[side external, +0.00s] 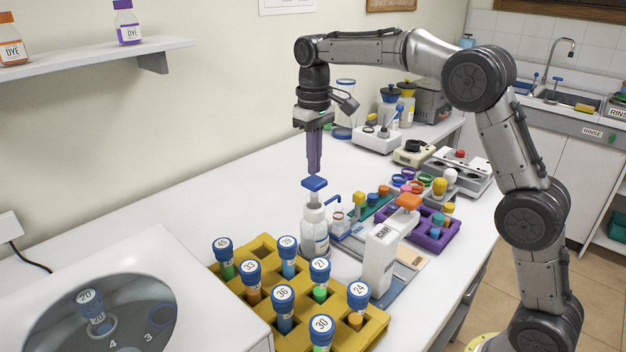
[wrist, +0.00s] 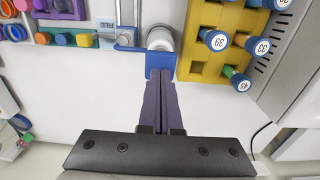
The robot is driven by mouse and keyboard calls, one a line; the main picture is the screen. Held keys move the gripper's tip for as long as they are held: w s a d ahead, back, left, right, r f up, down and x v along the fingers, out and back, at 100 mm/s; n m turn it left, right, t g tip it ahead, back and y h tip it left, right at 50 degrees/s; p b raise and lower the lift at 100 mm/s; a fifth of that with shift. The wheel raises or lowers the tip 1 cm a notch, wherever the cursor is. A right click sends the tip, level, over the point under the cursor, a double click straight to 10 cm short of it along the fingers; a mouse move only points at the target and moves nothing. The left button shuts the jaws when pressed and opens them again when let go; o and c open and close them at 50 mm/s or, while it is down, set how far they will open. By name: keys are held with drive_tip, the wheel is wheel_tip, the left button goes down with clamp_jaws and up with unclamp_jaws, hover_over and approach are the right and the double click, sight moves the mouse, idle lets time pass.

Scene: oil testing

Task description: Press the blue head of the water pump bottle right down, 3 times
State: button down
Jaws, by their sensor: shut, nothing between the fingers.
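In the side view the fingertips are just above the blue head, with little or no gap. In the wrist view the fingertips (wrist: 161,82) overlap the edge of the blue head (wrist: 160,62), and the white bottle top (wrist: 160,38) shows beyond it. I cannot tell whether they touch.
A yellow rack (side external: 262,248) of numbered blue-capped vials stands in front of the bottle. A white bottle labelled CAP (side external: 378,262) with an orange head is to its right. A purple tray (side external: 436,240) lies farther right. The white table is clear to the left of the bottle.

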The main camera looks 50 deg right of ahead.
drive_tip(key=shift+r, duration=1.25)
drive_tip(key=shift+r, duration=0.1)
drive_tip(key=s+r+t, duration=0.2)
drive_tip(key=s+r, duration=0.7)
drive_tip(key=s, duration=0.2)
drive_tip(key=s+a+f+t, duration=0.1)
drive_tip(key=s+t, duration=0.1)
drive_tip(key=s, duration=1)
drive_tip(key=s+f+t, duration=0.1)
drive_tip(key=s+f, duration=0.7)
drive_tip(key=f, duration=0.4)
drive_tip(key=shift+s+a+f+t, duration=0.25)
drive_tip(key=shift+s+f+t, duration=0.05)
drive_tip(key=shift+s+f, duration=0.1)
